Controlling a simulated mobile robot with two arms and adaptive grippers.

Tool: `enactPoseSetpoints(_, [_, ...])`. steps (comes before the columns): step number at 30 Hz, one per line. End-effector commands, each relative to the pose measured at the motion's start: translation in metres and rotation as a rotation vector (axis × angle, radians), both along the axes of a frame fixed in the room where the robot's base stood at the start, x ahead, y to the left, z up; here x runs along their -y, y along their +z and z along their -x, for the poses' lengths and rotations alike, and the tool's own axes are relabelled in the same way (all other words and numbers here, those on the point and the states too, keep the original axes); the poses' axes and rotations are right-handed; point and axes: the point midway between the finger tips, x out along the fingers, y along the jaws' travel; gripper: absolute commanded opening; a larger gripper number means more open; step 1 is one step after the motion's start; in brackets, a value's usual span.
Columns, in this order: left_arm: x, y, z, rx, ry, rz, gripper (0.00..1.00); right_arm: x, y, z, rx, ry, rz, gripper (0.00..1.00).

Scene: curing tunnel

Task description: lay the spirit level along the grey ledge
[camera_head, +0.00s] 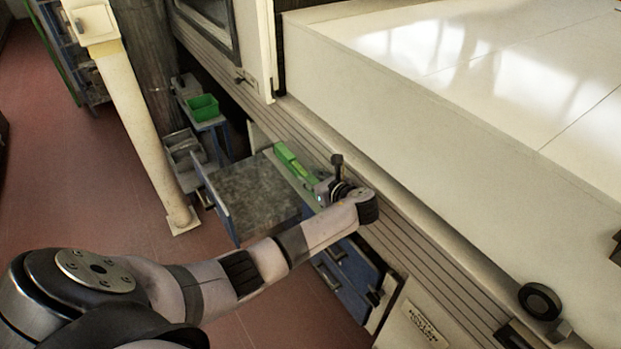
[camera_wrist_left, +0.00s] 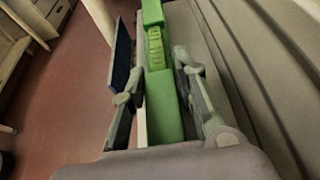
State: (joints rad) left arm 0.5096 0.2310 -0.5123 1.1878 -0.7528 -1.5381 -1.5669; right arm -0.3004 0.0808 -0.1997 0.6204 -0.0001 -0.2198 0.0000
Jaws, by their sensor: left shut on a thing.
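The spirit level (camera_head: 296,162) is a bright green bar in the head view. It also shows in the wrist view (camera_wrist_left: 165,105), running lengthwise between the fingers. My left gripper (camera_head: 324,188) is shut on it near its closer end, and its two fingers flank the bar in the wrist view (camera_wrist_left: 160,80). The grey ledge (camera_head: 432,250) is a long ribbed strip along the cream machine, and shows right of the level in the wrist view (camera_wrist_left: 235,65). The level lies roughly along the ledge's direction, beside its edge. I cannot tell whether they touch. My right gripper is not in view.
A grey-topped blue cabinet (camera_head: 250,195) stands below, left of the level. A green bin (camera_head: 203,107) sits on a small stand farther back. A cream post (camera_head: 140,125) rises from the red floor. The cream machine wall (camera_head: 400,105) borders the ledge on the right.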

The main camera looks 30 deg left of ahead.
Motion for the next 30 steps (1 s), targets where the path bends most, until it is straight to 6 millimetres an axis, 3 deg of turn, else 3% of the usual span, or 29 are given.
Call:
enactPoseSetpoints(2, [0.000,-0.002,0.000,0.000,0.000,-0.001,0.00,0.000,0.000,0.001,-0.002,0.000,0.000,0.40])
enactPoseSetpoints(3, [0.000,-0.003,0.000,0.000,0.000,0.000,0.29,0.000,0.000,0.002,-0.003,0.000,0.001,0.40])
enactPoseSetpoints(11, [0.000,-0.002,0.000,-0.001,0.000,0.000,0.46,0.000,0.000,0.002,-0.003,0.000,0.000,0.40])
enactPoseSetpoints(23, [0.002,0.002,0.001,-0.001,-0.001,0.001,0.47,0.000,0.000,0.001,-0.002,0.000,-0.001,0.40])
enactPoseSetpoints(30, [0.040,0.019,0.015,0.002,-0.003,0.003,0.47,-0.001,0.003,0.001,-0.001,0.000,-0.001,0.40])
